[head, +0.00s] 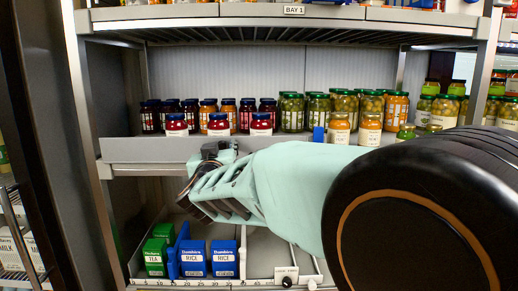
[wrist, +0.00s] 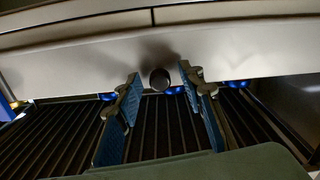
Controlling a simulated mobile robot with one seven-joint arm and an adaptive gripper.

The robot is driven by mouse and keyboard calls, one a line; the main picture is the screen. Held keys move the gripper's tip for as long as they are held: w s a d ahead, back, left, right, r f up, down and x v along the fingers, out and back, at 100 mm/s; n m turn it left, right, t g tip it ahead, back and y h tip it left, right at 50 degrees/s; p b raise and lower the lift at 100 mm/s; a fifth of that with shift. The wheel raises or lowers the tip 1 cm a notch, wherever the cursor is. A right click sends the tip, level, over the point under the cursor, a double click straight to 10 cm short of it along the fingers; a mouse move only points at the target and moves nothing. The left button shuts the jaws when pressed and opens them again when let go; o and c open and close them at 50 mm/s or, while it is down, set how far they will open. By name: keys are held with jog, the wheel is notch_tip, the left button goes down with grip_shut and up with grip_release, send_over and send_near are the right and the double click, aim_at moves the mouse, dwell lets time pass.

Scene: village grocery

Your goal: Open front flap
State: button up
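In the head view, a grey front panel (head: 135,150) runs along the middle shelf, below the jars, and looks upright. My gripper (head: 207,180) is just in front of and below it, partly hidden by its own housing. In the wrist view, a pale front panel (wrist: 80,65) spans the upper picture, with a dark round knob (wrist: 160,79) at its lower edge. My gripper (wrist: 160,92) is open, with one blue-padded finger on each side of the knob. A gap shows on both sides; contact is not visible.
Jars of dark red preserve (head: 176,125) and green pickles (head: 292,113) stand on the middle shelf. A lower tray (head: 245,283) holds blue rice boxes (head: 194,258) and green tea boxes (head: 155,256). A metal shelf post (head: 88,130) stands at left. Dark slats (wrist: 60,135) lie beneath the fingers.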

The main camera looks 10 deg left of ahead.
jog(key=shift+c, duration=0.2)
grip_shut()
jog(key=shift+f, duration=0.1)
